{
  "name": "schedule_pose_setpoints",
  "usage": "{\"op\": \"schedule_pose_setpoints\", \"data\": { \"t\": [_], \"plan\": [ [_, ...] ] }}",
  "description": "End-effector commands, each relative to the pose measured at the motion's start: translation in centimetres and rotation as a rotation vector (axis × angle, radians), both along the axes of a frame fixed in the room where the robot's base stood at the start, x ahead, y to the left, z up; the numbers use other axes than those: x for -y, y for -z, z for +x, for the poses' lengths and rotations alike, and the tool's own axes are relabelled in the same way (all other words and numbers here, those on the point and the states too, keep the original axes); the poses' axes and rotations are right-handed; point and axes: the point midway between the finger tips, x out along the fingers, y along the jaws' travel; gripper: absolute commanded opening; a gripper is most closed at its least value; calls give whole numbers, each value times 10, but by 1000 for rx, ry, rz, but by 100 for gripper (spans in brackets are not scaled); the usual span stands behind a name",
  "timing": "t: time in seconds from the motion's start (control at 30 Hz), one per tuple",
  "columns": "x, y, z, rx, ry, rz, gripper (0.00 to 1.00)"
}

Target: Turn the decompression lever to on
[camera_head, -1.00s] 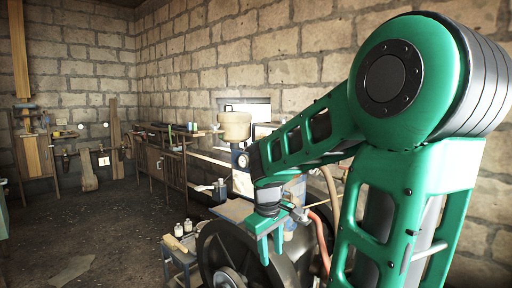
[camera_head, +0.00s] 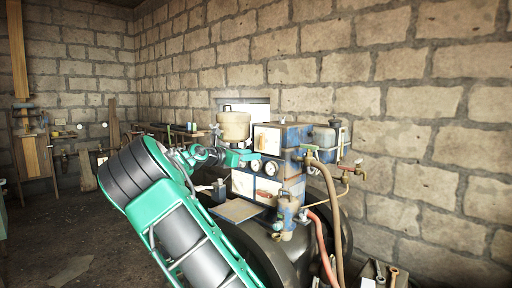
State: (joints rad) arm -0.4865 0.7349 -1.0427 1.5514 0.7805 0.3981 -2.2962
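The engine (camera_head: 268,185) stands right of centre, with a blue and off-white body, round gauges on its front and dark wheels below. A small blue cylinder with a fitting (camera_head: 287,212) stands low on its front. I cannot make out which part is the decompression lever at this size. My gripper (camera_head: 242,158) is at the upper left of the engine, just left of the gauges and below the beige tank (camera_head: 233,125). It is too small to tell whether its fingers are apart or touch anything.
Red and tan hoses (camera_head: 327,225) hang at the engine's right, beside brass taps (camera_head: 350,175). A crate of tools (camera_head: 378,275) sits at the lower right. A stone wall stands close behind. A workbench (camera_head: 165,135) is at the back, and open floor lies left.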

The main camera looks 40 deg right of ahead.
Motion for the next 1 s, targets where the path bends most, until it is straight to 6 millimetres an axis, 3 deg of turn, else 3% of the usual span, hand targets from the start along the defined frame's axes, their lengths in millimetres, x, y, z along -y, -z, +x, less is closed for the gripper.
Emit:
{"op": "schedule_pose_setpoints", "data": {
  "t": [0.1, 0.27, 0.8, 1.0],
  "plan": [
    [-18, -21, 21, -83, -29, -93, 34],
    [-21, -32, 29, -126, -38, -137, 34],
    [62, -31, 35, -125, -37, -136, 34],
    [78, -31, 37, -125, -39, -134, 34]
  ]
}}
